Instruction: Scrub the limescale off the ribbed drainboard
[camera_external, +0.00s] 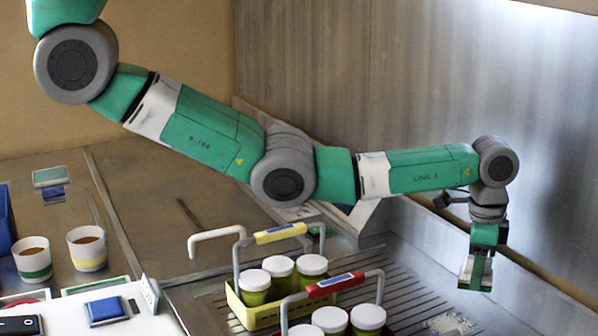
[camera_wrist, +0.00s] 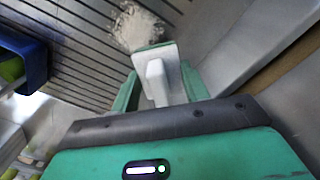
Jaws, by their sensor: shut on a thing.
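The ribbed drainboard (camera_external: 405,283) lies at the right, with dark parallel grooves; it also shows in the wrist view (camera_wrist: 75,52). A whitish crusty patch of limescale (camera_external: 448,323) lies on it near the bottom edge, and appears at the top of the wrist view (camera_wrist: 137,26). My gripper (camera_external: 477,268) points down above the right part of the drainboard. It is shut on a pale scrubber (camera_wrist: 154,75) with a light upright grip, seen between the green fingers. The scrubber appears close to the patch in the wrist view; whether it touches the board is unclear.
A yellow caddy (camera_external: 233,300) with white-lidded green jars stands left of the limescale. A second caddy with a red handle (camera_external: 335,285) stands in front. A blue container (camera_wrist: 36,66) is left in the wrist view. Two cups (camera_external: 88,248) stand far left. A metal wall (camera_external: 400,80) rises behind.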

